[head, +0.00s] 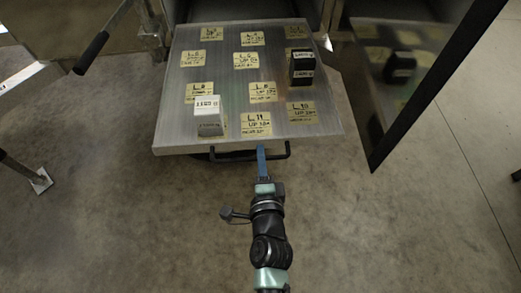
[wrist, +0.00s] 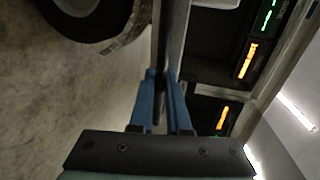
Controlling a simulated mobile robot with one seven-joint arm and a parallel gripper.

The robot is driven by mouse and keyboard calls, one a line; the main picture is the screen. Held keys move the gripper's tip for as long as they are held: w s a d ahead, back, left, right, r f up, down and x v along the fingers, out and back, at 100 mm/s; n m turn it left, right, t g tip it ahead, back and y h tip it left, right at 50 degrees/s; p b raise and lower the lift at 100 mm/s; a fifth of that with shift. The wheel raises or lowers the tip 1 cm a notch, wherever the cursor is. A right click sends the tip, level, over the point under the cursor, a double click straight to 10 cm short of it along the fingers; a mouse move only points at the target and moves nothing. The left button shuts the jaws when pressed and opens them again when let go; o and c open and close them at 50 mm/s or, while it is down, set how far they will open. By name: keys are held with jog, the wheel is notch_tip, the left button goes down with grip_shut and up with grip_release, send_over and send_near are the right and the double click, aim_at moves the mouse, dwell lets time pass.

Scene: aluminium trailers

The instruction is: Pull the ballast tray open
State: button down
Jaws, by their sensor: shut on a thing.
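The ballast tray (head: 225,100) is a flat aluminium slab with several yellow labels. It sticks well out of the trailer opening in the head view. A white block (head: 209,115) stands near its front left and a black block (head: 302,67) at its right side. A black bar handle (head: 226,157) runs along the tray's front edge. My gripper (head: 262,153) is at the handle, right of its middle. In the wrist view the two blue fingers (wrist: 163,80) are close together on the dark bar; the exact contact is hard to see.
A glossy dark door panel (head: 400,75) stands open close to the tray's right side. A lever with a black grip (head: 91,53) is at the upper left, and a metal foot (head: 40,180) stands on the floor below it. The concrete floor (head: 140,230) in front is clear.

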jog(key=shift+s+f, duration=0.1)
jog(key=shift+s, duration=0.4)
jog(key=c, duration=1.2)
grip_release()
jog(key=shift+o, duration=0.2)
jog(key=shift+s, duration=0.1)
jog(key=p+v, duration=0.1)
jog(key=v, duration=1.2)
